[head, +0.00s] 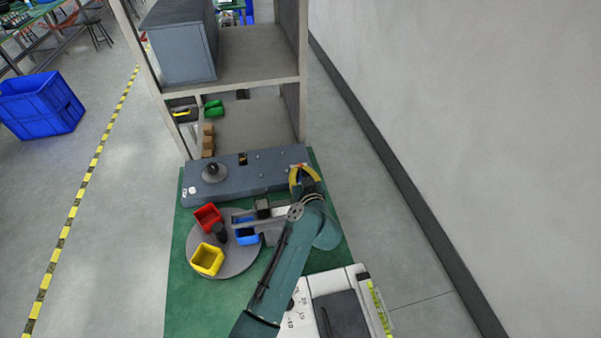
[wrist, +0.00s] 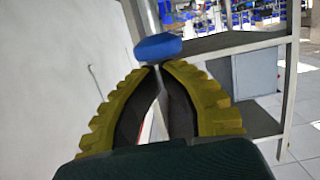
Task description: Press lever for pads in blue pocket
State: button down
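My gripper (head: 304,180), with yellow ribbed fingers, is at the right end of the long grey-blue box (head: 245,178) in the head view. In the wrist view its fingertips (wrist: 157,68) come together, with a narrow gap between the dark inner pads below. A rounded blue knob (wrist: 158,47) shows just past the tips; contact cannot be told. A blue pocket (head: 247,237) sits on the round grey turntable (head: 238,265), partly covered by a grey bracket.
The turntable also carries a red pocket (head: 208,217), a yellow pocket (head: 207,259) and a dark central post (head: 220,232). A black knob (head: 211,169) stands on the box's left part. A shelf rack (head: 303,60) rises behind. A wall (head: 450,110) is at right.

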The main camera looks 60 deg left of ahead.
notch_tip(320, 180, down, 5)
jog(key=b, duration=0.6)
jog(key=shift+f, duration=0.1)
notch_tip(320, 180, up, 6)
jog(key=p, duration=0.3)
jog(key=shift+f, duration=0.25)
jog(key=b+v, duration=0.1)
jog(key=v, duration=0.8)
jog(key=shift+s+d+f, duration=0.15)
jog(key=shift+d+f, duration=0.15)
jog(key=shift+d, duration=0.15)
